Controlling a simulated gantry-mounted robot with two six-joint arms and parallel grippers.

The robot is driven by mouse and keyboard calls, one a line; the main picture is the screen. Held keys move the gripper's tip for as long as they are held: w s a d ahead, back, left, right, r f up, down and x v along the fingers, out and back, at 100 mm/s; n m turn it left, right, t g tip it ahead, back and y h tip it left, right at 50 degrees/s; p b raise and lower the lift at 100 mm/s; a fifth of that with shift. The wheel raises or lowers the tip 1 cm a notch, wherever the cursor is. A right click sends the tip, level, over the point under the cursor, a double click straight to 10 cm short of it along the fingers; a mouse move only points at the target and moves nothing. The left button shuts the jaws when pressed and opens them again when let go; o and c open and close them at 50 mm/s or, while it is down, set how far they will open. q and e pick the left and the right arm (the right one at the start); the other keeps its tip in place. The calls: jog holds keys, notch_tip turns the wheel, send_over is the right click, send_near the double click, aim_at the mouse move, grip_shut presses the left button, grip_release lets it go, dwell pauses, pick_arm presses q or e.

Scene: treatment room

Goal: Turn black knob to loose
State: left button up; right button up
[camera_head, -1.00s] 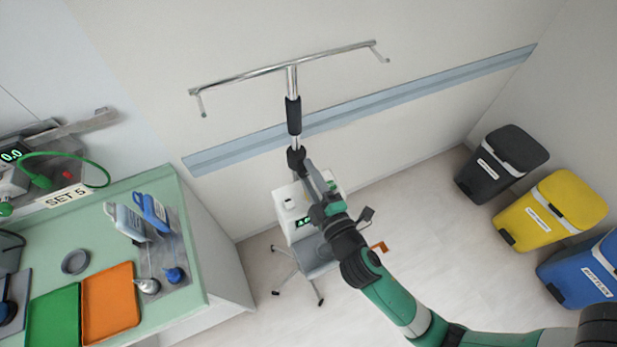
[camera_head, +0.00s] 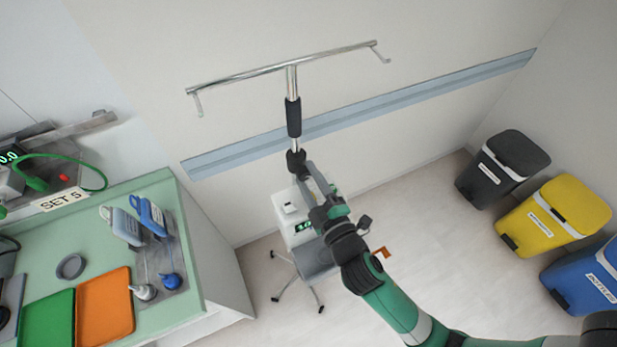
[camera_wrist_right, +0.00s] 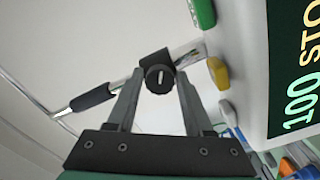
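The black knob (camera_wrist_right: 160,78) is round with a white mark on its face. It sits on a black clamp on the chrome pole, and the clamp shows in the head view (camera_head: 296,160). My right gripper (camera_wrist_right: 161,84) points at the knob, with one finger on either side of it. A small gap seems to show between the fingers and the knob, so it looks open around it. In the head view the right gripper (camera_head: 311,175) is just below and right of the clamp, and its fingers hide the knob. My left gripper is not in view.
The pole has a crossbar (camera_head: 250,73) on top and a black grip (camera_head: 293,117). A white device (camera_head: 284,207) with a green display is on the wheeled stand. A green table (camera_head: 115,207) with trays is at left. Bins (camera_head: 502,168) stand at right, with clear floor between.

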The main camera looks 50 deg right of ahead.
jog(key=shift+o, duration=1.3)
jog(key=shift+s, duration=0.1)
jog(key=b+v, duration=0.2)
jog(key=v, duration=0.9)
jog(key=shift+s+a, duration=0.15)
jog(key=shift+s, duration=0.05)
